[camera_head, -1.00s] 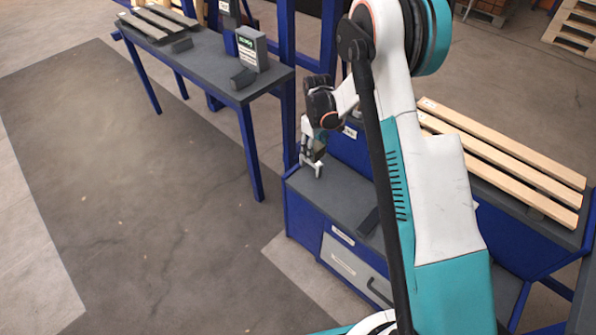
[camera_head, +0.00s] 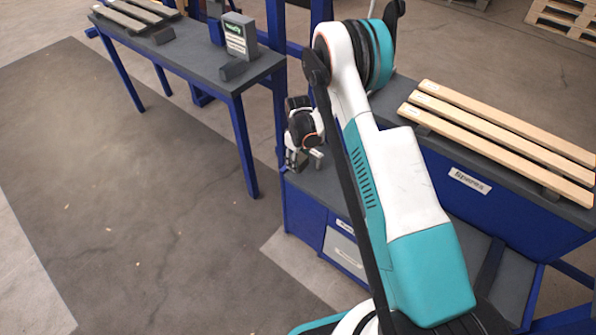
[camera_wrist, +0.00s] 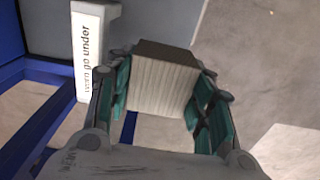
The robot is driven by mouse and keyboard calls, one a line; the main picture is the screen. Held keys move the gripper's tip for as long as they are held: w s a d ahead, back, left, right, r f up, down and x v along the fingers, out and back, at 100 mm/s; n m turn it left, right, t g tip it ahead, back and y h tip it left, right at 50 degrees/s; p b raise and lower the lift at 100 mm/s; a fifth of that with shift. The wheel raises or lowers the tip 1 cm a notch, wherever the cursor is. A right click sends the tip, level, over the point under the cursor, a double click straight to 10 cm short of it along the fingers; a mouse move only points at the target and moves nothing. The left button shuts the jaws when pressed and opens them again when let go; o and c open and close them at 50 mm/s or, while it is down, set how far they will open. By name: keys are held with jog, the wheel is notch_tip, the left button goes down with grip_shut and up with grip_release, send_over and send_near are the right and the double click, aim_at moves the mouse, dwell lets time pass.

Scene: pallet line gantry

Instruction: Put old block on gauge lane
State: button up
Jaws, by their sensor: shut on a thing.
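My gripper (camera_wrist: 160,100) is shut on a block (camera_wrist: 160,80) with a pale, ribbed face and a dark brown side. The green finger pads are on both sides of it in the wrist view. In the head view my gripper (camera_head: 297,160) hangs over the near left corner of the low grey bench (camera_head: 310,183), and the block is hard to make out there. A pale bracket (camera_wrist: 92,50) with a label partly reading "go under" stands beside the block in the wrist view. I cannot tell which surface is the gauge lane.
A grey table (camera_head: 205,60) at the upper left bears slats, a sign box (camera_head: 240,36) and a dark block (camera_head: 233,71). Wooden slats (camera_head: 500,130) lie on the bench at right, labelled "Spares". Blue uprights stand behind. The floor at left is clear.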

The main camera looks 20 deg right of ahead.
jog(key=shift+f+b, duration=0.8)
jog(key=shift+f, duration=1.6)
jog(key=shift+f, duration=0.15)
jog(key=o, duration=0.8)
